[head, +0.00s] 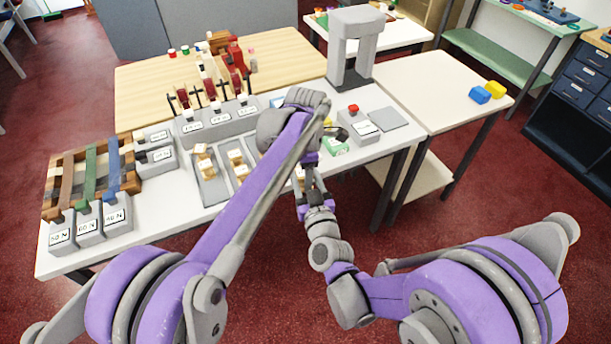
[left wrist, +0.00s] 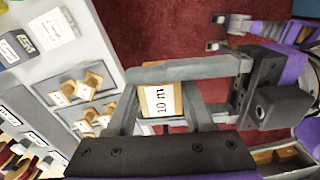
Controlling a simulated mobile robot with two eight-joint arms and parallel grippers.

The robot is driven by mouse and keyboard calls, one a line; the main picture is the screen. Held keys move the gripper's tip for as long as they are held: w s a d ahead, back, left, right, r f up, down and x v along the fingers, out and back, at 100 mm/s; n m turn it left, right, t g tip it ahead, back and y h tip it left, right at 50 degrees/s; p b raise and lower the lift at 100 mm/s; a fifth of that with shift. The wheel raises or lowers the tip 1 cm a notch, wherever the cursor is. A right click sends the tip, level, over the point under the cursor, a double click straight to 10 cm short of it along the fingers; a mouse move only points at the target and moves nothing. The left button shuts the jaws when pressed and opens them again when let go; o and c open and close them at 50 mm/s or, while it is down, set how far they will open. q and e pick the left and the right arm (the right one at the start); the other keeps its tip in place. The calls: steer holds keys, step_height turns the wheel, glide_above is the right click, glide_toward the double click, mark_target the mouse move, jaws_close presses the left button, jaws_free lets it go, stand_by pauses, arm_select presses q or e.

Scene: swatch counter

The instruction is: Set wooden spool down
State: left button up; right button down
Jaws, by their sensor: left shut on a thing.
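A wooden spool with a white "10 m" label (left wrist: 162,99) sits between the fingers of my left gripper (left wrist: 163,112), which is shut on it. In the head view my left gripper (head: 311,184) is off the front edge of the white table (head: 185,215), and the spool is mostly hidden. My right gripper (head: 303,206) meets it from below.
Grey trays (head: 214,189) on the table hold several similar wooden spools (head: 205,161). Grey labelled blocks (head: 88,224) and a wooden rack (head: 70,178) stand at the left. A grey arch (head: 352,45) stands behind a red-button box (head: 357,126). Red floor lies below the grippers.

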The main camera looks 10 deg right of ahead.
arm_select(q)
steer(key=shift+w, duration=0.1)
steer(key=shift+c, duration=1.2)
jaws_close()
arm_select(e)
steer(key=shift+c, duration=1)
jaws_free()
